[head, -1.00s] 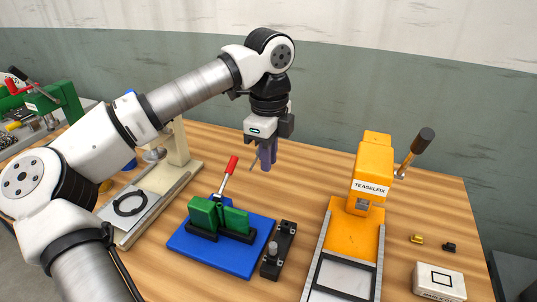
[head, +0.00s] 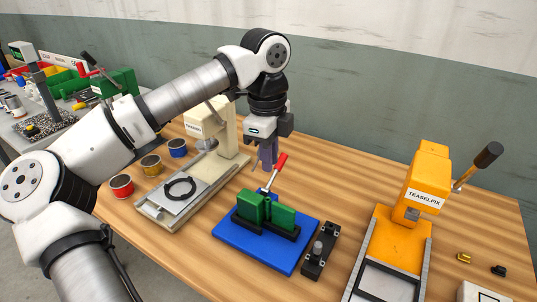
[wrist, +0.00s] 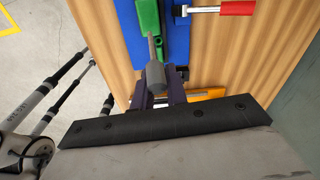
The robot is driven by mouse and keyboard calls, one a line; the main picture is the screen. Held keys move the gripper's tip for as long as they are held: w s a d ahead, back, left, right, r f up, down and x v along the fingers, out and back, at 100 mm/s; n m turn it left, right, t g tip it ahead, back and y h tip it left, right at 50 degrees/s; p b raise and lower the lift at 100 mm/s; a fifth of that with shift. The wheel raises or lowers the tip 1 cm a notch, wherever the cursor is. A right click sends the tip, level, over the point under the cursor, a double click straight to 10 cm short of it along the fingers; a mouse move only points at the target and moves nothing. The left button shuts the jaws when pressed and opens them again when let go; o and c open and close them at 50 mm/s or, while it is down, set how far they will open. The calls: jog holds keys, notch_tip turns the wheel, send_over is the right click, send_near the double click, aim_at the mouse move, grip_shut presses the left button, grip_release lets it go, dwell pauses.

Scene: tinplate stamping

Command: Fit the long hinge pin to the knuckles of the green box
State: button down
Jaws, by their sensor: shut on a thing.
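My gripper (head: 267,157) hangs above the bench, just behind the green box, its purple fingers pointing down. It is shut on the hinge pin, whose thick grey end (wrist: 155,76) shows between the fingers in the wrist view, with a thin shaft reaching toward the green box (wrist: 147,15). In the head view the pin is small and partly hidden by the fingers. The green box (head: 252,207) stands in two upright parts in black holders on a blue base plate (head: 240,238). The pin is apart from the box in the head view. The knuckles are too small to make out.
A red-handled clamp (head: 279,164) rises behind the box, close to my gripper. A black block with a grey knob (head: 318,249) stands right of the blue plate. A yellow press (head: 420,190) is farther right, a beige press (head: 212,122) at left. Paint tins (head: 151,164) stand at far left.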

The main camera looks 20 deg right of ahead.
jog(key=shift+s+d+f+g+h+b, duration=0.15)
jog(key=shift+f+g+h+b, duration=0.4)
jog(key=shift+f, duration=0.25)
jog(key=shift+s+d+f+g+h+b, duration=0.2)
jog(key=shift+f+g+h+b, duration=0.2)
jog(key=shift+f+h+b, duration=0.35)
jog(key=shift+s+d+f+g+h+b, duration=0.15)
jog(key=shift+f+g+h+b, duration=0.4)
jog(key=shift+f, duration=0.35)
jog(key=shift+y, duration=0.25)
jog(key=shift+f+b, duration=1.25)
jog(key=shift+f, duration=0.8)
jog(key=c, duration=1.3)
grip_release()
jog(key=shift+w+r, duration=0.1)
jog(key=v, duration=1.3)
jog(key=shift+a+r+b, duration=0.1)
jog(key=shift+r+b, duration=0.2)
jog(key=shift+r, duration=0.05)
